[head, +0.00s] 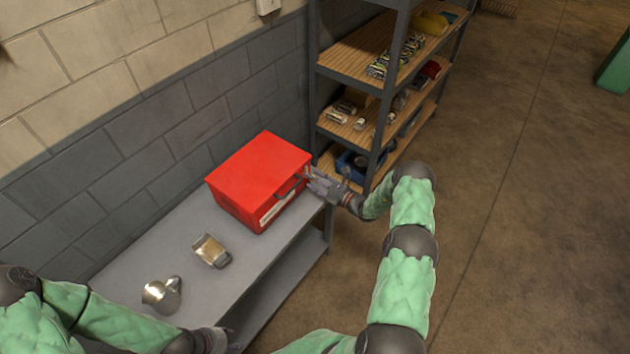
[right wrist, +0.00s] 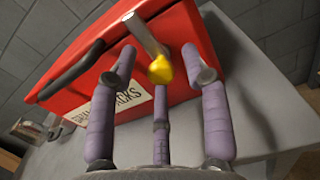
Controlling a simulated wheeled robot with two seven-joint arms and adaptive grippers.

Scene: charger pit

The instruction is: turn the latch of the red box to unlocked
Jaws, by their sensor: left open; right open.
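The red box (head: 258,172) sits closed on the far end of the grey table. In the right wrist view its front (right wrist: 185,40) carries a black handle, a white label and a metal latch (right wrist: 146,34) with a yellow tip (right wrist: 160,69). The latch slants down to the right in that picture. My right gripper (head: 312,180) is at the box's front right corner. Its purple fingers (right wrist: 160,76) are open around the yellow tip; I cannot tell whether they touch it. My left gripper (head: 218,342) is low at the near table edge, away from the box, its fingers partly cut off.
A metal padlock-like object (head: 211,251) and a shiny rounded metal object (head: 161,294) lie on the grey table (head: 125,262). A shelf unit (head: 352,60) with several items stands behind the box, close to my right gripper.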

